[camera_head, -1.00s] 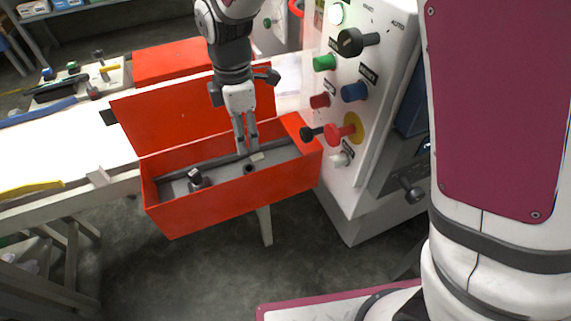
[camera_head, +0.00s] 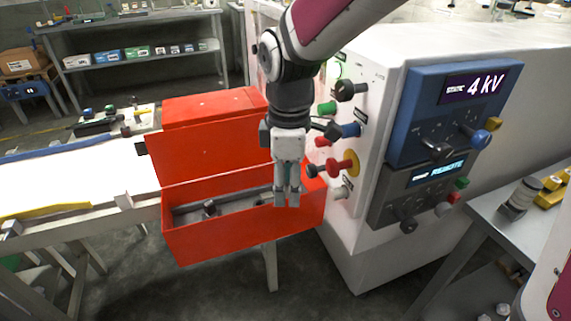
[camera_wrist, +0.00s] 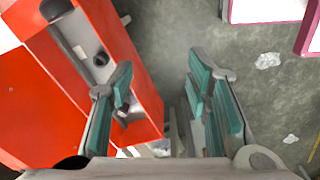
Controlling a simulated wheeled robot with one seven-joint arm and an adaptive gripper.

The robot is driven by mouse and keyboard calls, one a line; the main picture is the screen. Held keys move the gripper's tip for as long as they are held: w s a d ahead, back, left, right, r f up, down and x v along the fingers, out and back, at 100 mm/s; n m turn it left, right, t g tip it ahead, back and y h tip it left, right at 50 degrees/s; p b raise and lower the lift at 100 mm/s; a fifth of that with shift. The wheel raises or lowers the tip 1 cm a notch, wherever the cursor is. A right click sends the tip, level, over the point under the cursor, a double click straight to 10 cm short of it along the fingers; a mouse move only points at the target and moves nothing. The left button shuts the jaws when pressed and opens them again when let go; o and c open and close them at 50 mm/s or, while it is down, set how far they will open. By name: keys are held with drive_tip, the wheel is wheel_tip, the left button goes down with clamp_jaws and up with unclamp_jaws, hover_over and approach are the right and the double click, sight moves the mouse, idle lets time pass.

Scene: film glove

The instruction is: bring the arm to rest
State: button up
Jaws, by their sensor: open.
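My gripper (camera_head: 287,198) points down in front of the right end of the red box in the head view. The left finger overlaps the red box's edge in that picture. My arm (camera_head: 290,90) comes down from the top, in front of the control cabinet's left side.
An open red box (camera_head: 240,235) with a dark knob (camera_head: 210,208) inside stands beside the white table (camera_head: 80,181). The cabinet panel (camera_head: 345,140) with protruding coloured knobs is close on the right. A grey bench (camera_head: 540,225) stands farther right. Floor in front is clear.

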drive_tip(key=s+d+r+m, duration=0.2)
drive_tip(key=s+d+m, duration=0.3)
drive_tip(key=s, duration=0.3)
drive_tip(key=s+d+r+m+t, duration=0.1)
drive_tip(key=s+d+r+m, duration=0.2)
drive_tip(key=s+d+m, duration=0.4)
drive_tip(key=s+d+r+m, duration=0.2)
drive_tip(key=s+d+m, duration=0.15)
drive_tip(key=s, duration=0.65)
wheel_tip(320, 180, up, 15)
drive_tip(key=m+t+p, duration=0.1)
drive_tip(key=t+p, duration=0.1)
drive_tip(key=p, duration=1.1)
drive_tip(key=shift+t, duration=0.4)
drive_tip(key=shift+w+a, duration=0.1)
